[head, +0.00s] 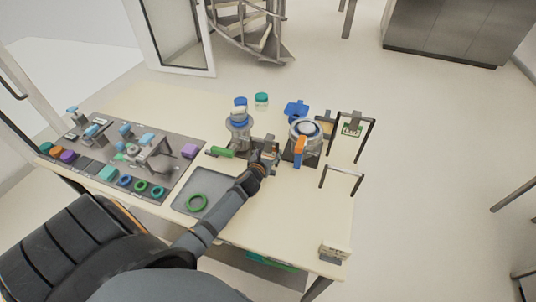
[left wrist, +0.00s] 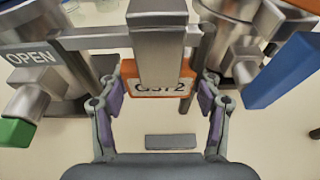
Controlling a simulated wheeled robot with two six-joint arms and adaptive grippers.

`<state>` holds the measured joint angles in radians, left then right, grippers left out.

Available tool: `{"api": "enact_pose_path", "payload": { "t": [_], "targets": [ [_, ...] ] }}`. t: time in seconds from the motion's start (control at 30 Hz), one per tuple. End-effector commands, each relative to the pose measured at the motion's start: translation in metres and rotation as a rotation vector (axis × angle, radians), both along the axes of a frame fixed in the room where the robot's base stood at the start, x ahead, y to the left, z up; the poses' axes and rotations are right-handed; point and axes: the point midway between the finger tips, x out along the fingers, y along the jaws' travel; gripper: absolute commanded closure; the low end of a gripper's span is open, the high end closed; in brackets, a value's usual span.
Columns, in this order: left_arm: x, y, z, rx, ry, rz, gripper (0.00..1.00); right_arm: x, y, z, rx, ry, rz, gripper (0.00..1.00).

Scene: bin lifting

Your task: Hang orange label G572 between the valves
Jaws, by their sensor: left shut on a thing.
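The orange label (left wrist: 187,73) has a white face with dark characters, partly covered by a metal post (left wrist: 160,45) in front of it. My left gripper (left wrist: 166,78) is shut on the label, one finger at each side edge. In the head view my left gripper (head: 264,160) is between the left valve (head: 239,132) and the right valve (head: 305,128), at their near side. The left valve has a green handle end (head: 220,152). I cannot tell whether the label touches the post or hangs from anything. My right gripper is out of view.
A metal bar (left wrist: 90,40) runs between the valves, with an OPEN plate (left wrist: 28,58) at left. A blue handle (left wrist: 285,72) is close at right. Metal rails (head: 343,175) stand at the table's right.

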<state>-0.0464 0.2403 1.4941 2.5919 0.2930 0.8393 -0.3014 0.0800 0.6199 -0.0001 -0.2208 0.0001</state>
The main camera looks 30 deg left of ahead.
Motion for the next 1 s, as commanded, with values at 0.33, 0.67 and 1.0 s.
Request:
{"api": "enact_pose_path", "payload": {
  "t": [0.33, 0.67, 1.0],
  "targets": [
    [0.0002, -0.0002, -0.0039, 0.0, -0.002, -0.001, 0.7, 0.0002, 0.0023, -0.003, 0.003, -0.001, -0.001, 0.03],
    [0.0001, -0.0003, -0.0039, 0.0, -0.001, -0.001, 0.09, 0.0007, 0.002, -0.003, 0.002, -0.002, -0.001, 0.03],
    [-0.0053, -0.0013, -0.0028, 0.0, -0.001, 0.0, 0.09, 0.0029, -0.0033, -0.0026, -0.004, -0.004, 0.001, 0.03]
  ]
}}
